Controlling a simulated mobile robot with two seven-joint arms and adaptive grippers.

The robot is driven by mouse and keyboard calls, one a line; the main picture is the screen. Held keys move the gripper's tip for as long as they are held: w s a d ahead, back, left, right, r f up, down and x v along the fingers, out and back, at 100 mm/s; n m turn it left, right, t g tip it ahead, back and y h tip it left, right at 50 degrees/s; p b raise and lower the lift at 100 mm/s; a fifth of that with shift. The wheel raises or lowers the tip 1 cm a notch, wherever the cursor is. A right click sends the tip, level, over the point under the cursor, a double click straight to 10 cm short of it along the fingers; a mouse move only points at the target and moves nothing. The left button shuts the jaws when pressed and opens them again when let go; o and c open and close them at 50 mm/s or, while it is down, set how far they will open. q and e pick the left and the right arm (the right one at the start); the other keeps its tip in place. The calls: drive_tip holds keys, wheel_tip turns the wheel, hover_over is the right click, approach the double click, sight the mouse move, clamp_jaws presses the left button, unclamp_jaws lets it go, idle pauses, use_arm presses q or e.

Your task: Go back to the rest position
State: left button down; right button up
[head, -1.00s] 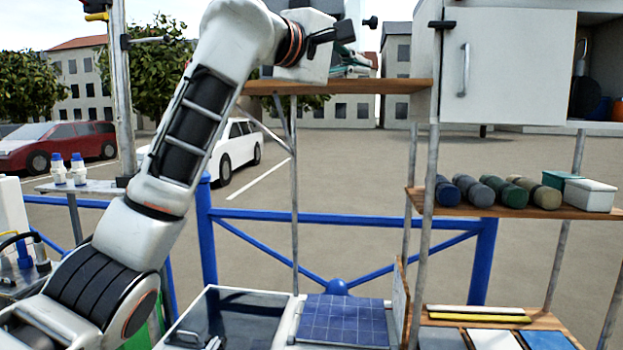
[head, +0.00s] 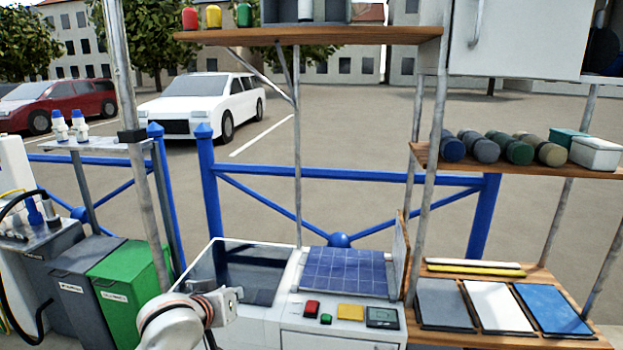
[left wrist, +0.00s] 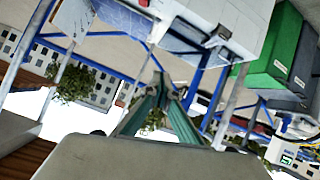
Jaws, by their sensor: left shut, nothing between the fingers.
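My left arm is folded low at the bottom of the head view, in front of the white counter (head: 262,318). Only its wrist end shows there, and my left gripper (head: 232,296) is small and partly cut off from clear sight beside the dark sink-like basin (head: 205,262). In the left wrist view the green fingers of the left gripper (left wrist: 161,84) come together at their tips, shut with nothing between them. My right gripper is in neither view.
An upper wooden shelf (head: 350,36) carries red, yellow and green pieces. A right shelf (head: 470,164) holds several rolls and a box. Grey and green bins (head: 128,288) stand at left. A blue solar panel (head: 345,272) and buttons lie on the counter. A blue railing (head: 380,175) runs behind.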

use_arm(q)
drive_tip(key=s+a+f+m+g+y, duration=0.1)
drive_tip(key=s+a+f+m+y, duration=0.1)
drive_tip(key=s+a+f, duration=0.5)
drive_tip(key=s+a+f+m+g+y, duration=0.1)
drive_tip(key=s+a+f+m, duration=0.15)
drive_tip(key=s+f, duration=0.5)
drive_tip(key=s+a+f+m+g+y, duration=0.1)
drive_tip(key=s+a+m+y, duration=0.1)
drive_tip(key=s+a, duration=0.45)
drive_tip(key=s+a+m+g+y, duration=0.1)
drive_tip(key=s+a+m, duration=0.15)
drive_tip(key=s, duration=0.75)
drive_tip(key=d+f+n+t+h, duration=0.3)
drive_tip(key=d+f+h, duration=0.3)
drive_tip(key=d+f, duration=0.8)
drive_tip(key=shift+w+d+f+n, duration=0.3)
drive_tip(key=shift+w+d+f, duration=0.1)
drive_tip(key=shift+f, duration=0.4)
drive_tip(key=shift+d, duration=0.15)
